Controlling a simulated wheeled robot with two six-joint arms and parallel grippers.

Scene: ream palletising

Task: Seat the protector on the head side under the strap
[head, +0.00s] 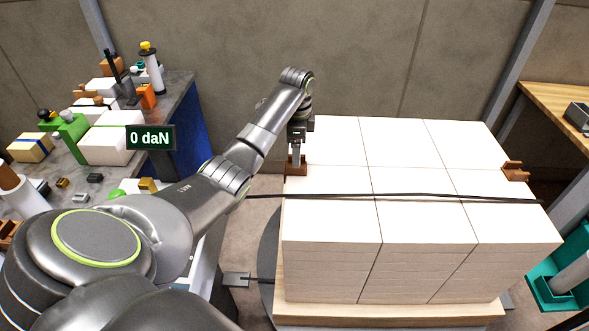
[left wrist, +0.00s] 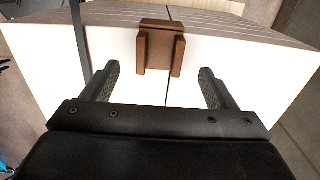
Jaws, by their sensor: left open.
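A brown protector (head: 291,170) sits at the left edge of the white ream stack (head: 330,226). It also shows in the left wrist view (left wrist: 160,48), at an edge of the stack. The black strap (head: 420,196) runs across the stack top, nearer to me than this protector. In the left wrist view the strap (left wrist: 80,40) passes left of the protector, with a gap between them. My left gripper (head: 297,158) is open at the protector, which shows between and beyond its fingertips (left wrist: 160,76). A second brown protector (head: 515,171) sits at the stack's right edge, behind the strap. My right gripper is not seen.
The stack stands on a pale wooden pallet (head: 390,313). A cluttered grey bench (head: 175,85) is at the left, with a "0 daN" display (head: 150,138) showing in front. A teal holder (head: 545,285) and a wooden table (head: 555,100) are at the right.

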